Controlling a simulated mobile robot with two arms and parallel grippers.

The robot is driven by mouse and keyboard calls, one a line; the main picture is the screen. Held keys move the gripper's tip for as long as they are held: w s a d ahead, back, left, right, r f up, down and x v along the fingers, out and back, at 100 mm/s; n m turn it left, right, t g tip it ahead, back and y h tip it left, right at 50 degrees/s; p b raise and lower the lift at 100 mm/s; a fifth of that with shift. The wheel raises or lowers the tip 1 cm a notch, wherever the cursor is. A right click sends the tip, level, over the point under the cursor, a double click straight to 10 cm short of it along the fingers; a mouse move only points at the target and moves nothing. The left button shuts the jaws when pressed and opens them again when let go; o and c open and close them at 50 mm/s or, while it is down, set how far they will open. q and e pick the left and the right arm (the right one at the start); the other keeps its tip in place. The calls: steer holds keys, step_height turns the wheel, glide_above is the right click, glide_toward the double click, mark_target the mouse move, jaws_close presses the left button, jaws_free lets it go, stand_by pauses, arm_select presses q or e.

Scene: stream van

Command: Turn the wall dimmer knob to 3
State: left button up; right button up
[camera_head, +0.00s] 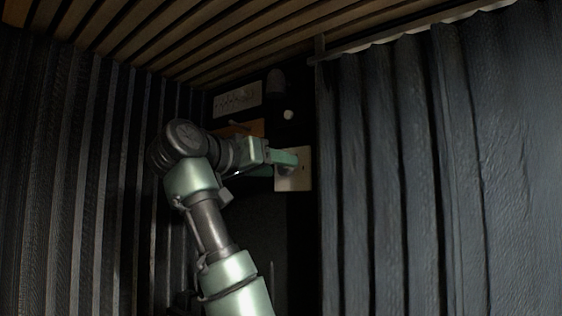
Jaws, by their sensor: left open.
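The wall dimmer is a pale, roughly square plate (300,181) on the dark back wall, just left of the right-hand curtain. My left arm rises from the bottom and bends toward it. My left gripper (290,164) is at the plate, with its green fingers open in front of the plate's left part. The fingers cover the knob area, so I cannot make out the knob's setting or whether the fingers touch it. My right gripper is not in view.
A white panel with small marks (237,98) is on the wall above my arm. A small round pale thing (288,115) sits above the plate. An orange-brown item (243,129) is partly behind my arm. A dark pleated curtain (440,180) hangs close on the right.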

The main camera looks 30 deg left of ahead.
mark_target(285, 168)
arm_select(q)
steer(key=shift+w+a+f, duration=0.1)
steer(key=shift+w+a, duration=0.05)
steer(key=shift+w, duration=0.5)
steer(key=shift+w+a+f, duration=0.1)
steer(key=shift+w, duration=0.5)
steer(key=shift+d+r, duration=0.1)
steer(key=shift+c, duration=0.6)
steer(key=c, duration=1)
jaws_close()
steer(key=shift+n, duration=0.6)
steer(key=n, duration=0.8)
steer(key=shift+b, duration=0.3)
steer(key=shift+n, duration=1.3)
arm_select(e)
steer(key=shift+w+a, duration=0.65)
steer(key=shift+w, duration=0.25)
